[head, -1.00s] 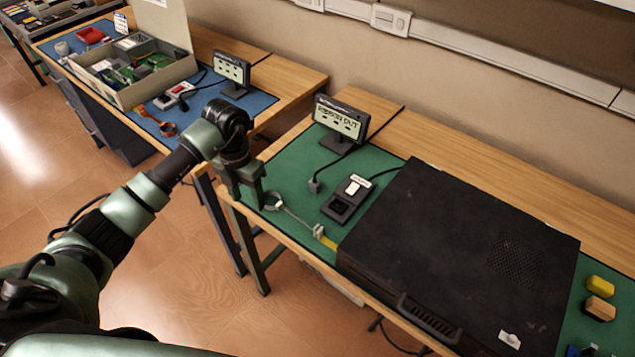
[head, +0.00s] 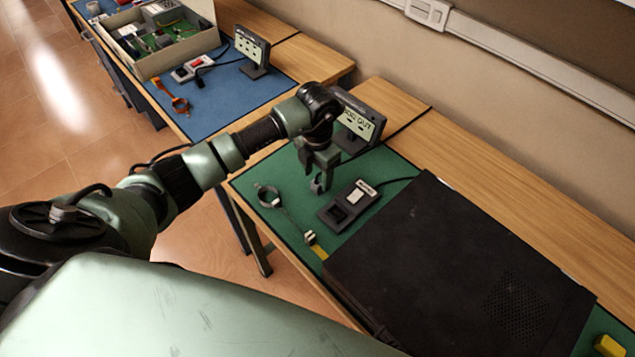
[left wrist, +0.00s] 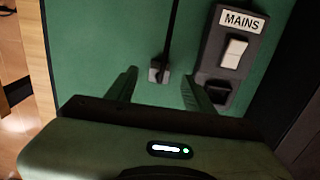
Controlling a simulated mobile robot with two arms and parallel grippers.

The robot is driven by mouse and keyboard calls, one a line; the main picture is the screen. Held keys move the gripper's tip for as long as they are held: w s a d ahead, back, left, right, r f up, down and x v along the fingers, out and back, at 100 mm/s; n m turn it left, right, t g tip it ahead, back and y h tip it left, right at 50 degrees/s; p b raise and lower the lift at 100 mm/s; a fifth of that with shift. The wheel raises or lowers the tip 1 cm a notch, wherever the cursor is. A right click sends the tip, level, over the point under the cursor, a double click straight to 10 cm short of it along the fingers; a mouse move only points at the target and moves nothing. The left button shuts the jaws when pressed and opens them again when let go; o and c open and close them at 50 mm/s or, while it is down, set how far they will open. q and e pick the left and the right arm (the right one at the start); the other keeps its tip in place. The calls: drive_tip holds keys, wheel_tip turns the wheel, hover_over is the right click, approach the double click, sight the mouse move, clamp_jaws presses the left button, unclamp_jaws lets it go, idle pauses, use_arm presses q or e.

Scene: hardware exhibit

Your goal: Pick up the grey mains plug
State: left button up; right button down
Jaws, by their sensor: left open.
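The grey mains plug (left wrist: 159,74) lies on the green mat (left wrist: 95,45) in the left wrist view, its black cord running up and away. It shows between the fingertips of my left gripper (left wrist: 159,79), which is open, one finger on each side. I cannot tell whether the fingers touch it. In the head view my left gripper (head: 317,175) points down over the mat, and the plug (head: 317,187) is partly hidden by the fingers. My right gripper is not in view.
A MAINS switch box (head: 347,206) with a dark socket stands just right of the plug. A display (head: 360,121) stands behind my gripper. A wrist strap (head: 268,195) lies left, and a large black case (head: 450,270) fills the right.

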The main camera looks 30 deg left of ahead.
sight(316, 182)
use_arm(q)
wheel_tip(316, 182, down, 4)
drive_tip(key=shift+r+p, duration=0.2)
drive_tip(key=shift+p, duration=0.25)
drive_tip(key=shift+a+f, duration=0.1)
drive_tip(key=shift+f, duration=0.05)
drive_tip(key=c, duration=1.1)
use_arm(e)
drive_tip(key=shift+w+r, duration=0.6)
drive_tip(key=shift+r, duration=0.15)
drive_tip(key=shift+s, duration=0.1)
